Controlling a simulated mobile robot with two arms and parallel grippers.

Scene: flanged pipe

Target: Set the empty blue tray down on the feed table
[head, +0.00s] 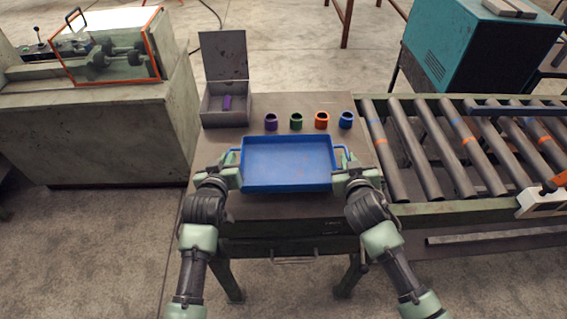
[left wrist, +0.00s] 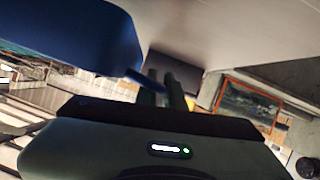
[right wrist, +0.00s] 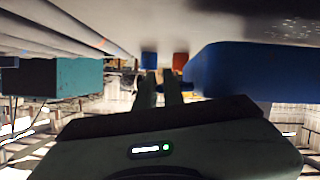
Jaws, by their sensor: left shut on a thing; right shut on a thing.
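The empty blue tray (head: 288,163) is level over the front middle of the feed table (head: 285,211); I cannot tell whether it touches the top. It also shows in the left wrist view (left wrist: 75,35) and the right wrist view (right wrist: 245,70). My left gripper (head: 234,163) is shut on the tray's left handle. My right gripper (head: 345,163) is shut on its right handle. In the wrist views the fingers are dark and partly hidden by the gripper bodies.
Purple (head: 271,122), green (head: 296,121), orange (head: 321,120) and blue (head: 346,120) rings stand behind the tray. An open grey box (head: 224,110) holding a purple piece is at the back left. A roller conveyor (head: 440,150) adjoins the table's right side.

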